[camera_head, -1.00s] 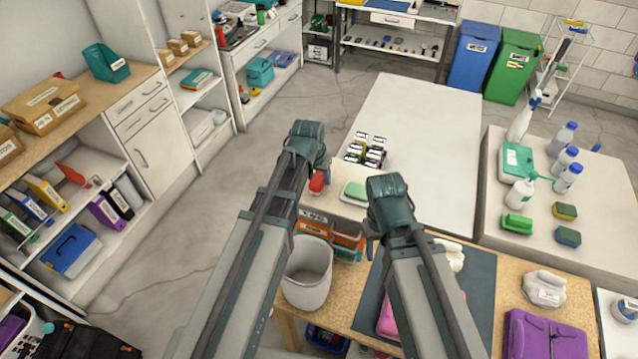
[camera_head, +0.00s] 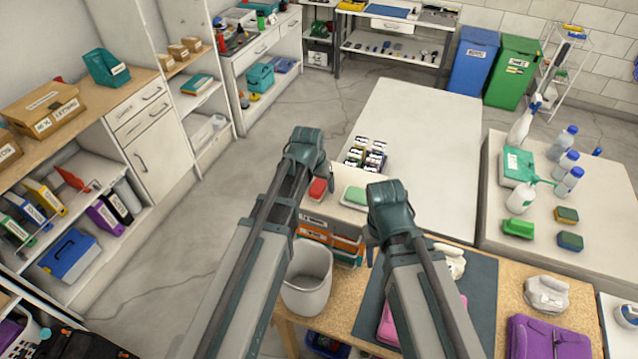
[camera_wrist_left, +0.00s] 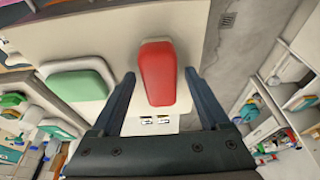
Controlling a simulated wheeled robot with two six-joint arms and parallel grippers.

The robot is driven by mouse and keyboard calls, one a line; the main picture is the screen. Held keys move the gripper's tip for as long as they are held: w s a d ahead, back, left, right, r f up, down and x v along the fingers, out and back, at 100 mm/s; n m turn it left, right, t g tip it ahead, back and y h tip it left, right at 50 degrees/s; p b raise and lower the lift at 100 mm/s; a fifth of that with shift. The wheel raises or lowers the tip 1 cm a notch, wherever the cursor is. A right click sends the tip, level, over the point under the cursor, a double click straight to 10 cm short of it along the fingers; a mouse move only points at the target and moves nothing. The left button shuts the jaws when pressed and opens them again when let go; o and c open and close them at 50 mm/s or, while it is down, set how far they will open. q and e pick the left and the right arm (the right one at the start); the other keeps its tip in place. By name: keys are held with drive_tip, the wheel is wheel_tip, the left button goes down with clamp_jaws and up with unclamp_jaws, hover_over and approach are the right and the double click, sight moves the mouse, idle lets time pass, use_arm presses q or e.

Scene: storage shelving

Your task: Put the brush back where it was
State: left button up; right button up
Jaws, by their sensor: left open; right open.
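A red-topped piece with a pale base (camera_wrist_left: 157,72) lies between and just beyond the open fingers of my left gripper (camera_wrist_left: 159,75); nothing is gripped. Its red top also shows in the head view (camera_head: 318,188), beside my left wrist. A similar green-topped white piece (camera_wrist_left: 77,84) lies to its left; in the head view it is right of the red one (camera_head: 357,195). I cannot tell for sure whether either is the brush. A green brush-like piece (camera_head: 518,228) lies on the pale right table. My right gripper (camera_head: 380,230) is over the workbench, its fingers mostly hidden.
Bottles (camera_head: 565,140) and sponges (camera_head: 567,215) crowd the right table. A purple cloth (camera_head: 548,337) lies on the bench.

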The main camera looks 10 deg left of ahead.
use_arm(q)
drive_tip(key=d+p+v, duration=0.1)
drive_tip(key=p+v, duration=1.1)
drive_tip(key=s+d+g+y, duration=0.1)
drive_tip(key=s+d+g, duration=0.1)
drive_tip(key=s, duration=0.6)
drive_tip(key=s+d+m+g+y, duration=0.1)
drive_tip(key=s+d, duration=0.3)
drive_tip(key=s, duration=0.4)
drive_tip(key=shift+s+d+f+g, duration=0.3)
drive_tip(key=shift+s+f+g, duration=0.05)
drive_tip(key=shift+s+g, duration=0.05)
drive_tip(key=shift+s, duration=0.1)
